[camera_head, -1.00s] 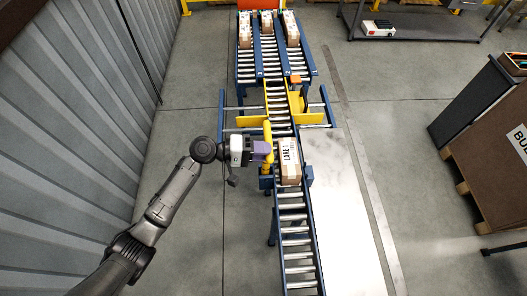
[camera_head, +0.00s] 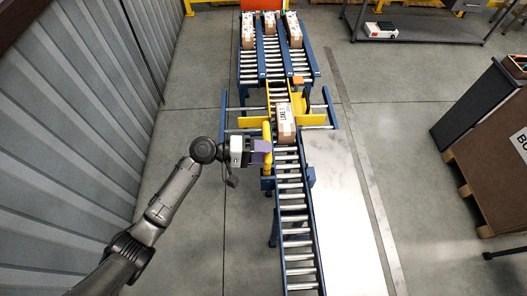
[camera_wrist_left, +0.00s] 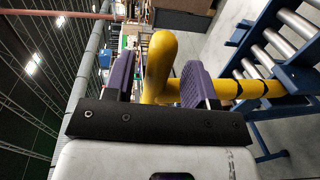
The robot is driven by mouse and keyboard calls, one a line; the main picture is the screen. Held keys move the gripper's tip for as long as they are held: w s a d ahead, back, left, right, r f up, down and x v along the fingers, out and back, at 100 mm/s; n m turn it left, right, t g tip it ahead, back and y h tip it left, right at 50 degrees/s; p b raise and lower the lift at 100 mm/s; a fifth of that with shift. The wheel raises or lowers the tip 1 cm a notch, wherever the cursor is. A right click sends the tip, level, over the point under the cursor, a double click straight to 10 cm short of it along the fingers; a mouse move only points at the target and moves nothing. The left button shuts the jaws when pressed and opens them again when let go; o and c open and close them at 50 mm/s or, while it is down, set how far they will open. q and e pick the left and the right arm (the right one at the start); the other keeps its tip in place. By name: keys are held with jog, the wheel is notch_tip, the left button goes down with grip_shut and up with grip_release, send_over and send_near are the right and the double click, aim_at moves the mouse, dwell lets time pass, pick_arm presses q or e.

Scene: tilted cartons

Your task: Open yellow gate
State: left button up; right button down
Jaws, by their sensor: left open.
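The yellow gate (camera_head: 267,133) is a rounded bar at the left side of the conveyor, lying roughly along it rather than across the rollers. My left gripper (camera_head: 264,152) is beside it on the left. In the left wrist view the yellow bar (camera_wrist_left: 160,50) lies between the two purple fingers of the gripper (camera_wrist_left: 158,78), which are open with gaps around it. A carton labelled LANE 1 (camera_head: 286,128) sits on the rollers just past the gate, close to the yellow guides. My right gripper is not in view.
The roller conveyor (camera_head: 293,215) leads up to three lanes with cartons (camera_head: 269,30) at the far end. A bare metal table (camera_head: 345,200) adjoins the conveyor on the right. The floor left of the conveyor is clear.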

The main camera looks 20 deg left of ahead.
pick_arm(q)
jog(key=b+v, duration=0.1)
jog(key=v, duration=1.2)
jog(key=shift+a, duration=0.25)
